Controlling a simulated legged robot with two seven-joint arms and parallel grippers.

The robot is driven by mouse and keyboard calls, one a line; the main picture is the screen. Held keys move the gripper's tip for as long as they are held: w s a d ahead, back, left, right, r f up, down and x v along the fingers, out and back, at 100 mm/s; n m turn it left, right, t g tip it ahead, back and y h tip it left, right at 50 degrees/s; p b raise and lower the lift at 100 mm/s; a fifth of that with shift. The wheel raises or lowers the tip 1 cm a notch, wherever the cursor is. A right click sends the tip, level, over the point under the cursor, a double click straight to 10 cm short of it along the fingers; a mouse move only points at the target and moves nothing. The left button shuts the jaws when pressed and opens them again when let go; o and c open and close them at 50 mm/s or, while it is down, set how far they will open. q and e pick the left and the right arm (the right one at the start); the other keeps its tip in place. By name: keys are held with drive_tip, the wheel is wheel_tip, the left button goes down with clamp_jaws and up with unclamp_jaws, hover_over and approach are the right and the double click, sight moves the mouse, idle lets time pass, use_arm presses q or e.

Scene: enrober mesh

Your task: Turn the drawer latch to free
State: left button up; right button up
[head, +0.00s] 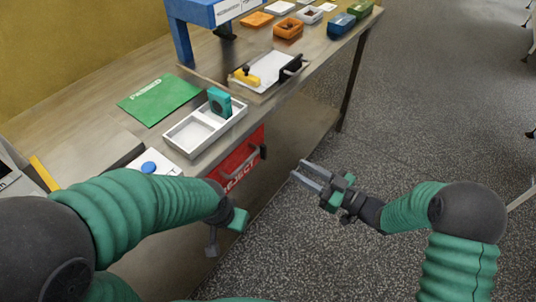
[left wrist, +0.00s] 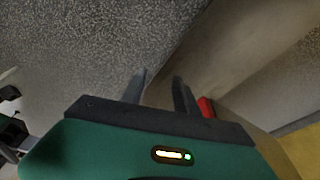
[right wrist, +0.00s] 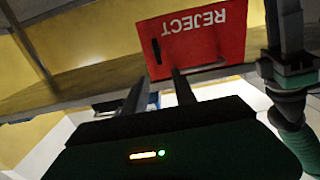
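The red drawer (head: 238,158) marked REJECT is under the table's front edge, with a grey handle (head: 240,161). It appears upside down in the right wrist view (right wrist: 205,40). A small dark latch (head: 263,152) is at its right end and shows as a black upright piece in the right wrist view (right wrist: 157,51). My right gripper (head: 298,169) is open and empty, to the right of the latch and apart from it. My left gripper (head: 212,248) is open and empty below the drawer, pointing down. My left arm hides part of the drawer's left side.
On the table (head: 80,113) are a white divided tray (head: 190,133) with a teal block (head: 219,102), a green mat (head: 158,98), a white board with a yellow piece (head: 247,77), and several small bins.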

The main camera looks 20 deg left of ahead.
sight(262, 151)
drive_tip(key=b+x, duration=0.2)
drive_tip(key=x, duration=1)
drive_tip(key=shift+w+a+f, duration=0.2)
drive_tip(key=shift+w+a, duration=0.05)
drive_tip(key=shift+a, duration=0.1)
drive_tip(key=shift+d, duration=0.1)
clamp_jaws()
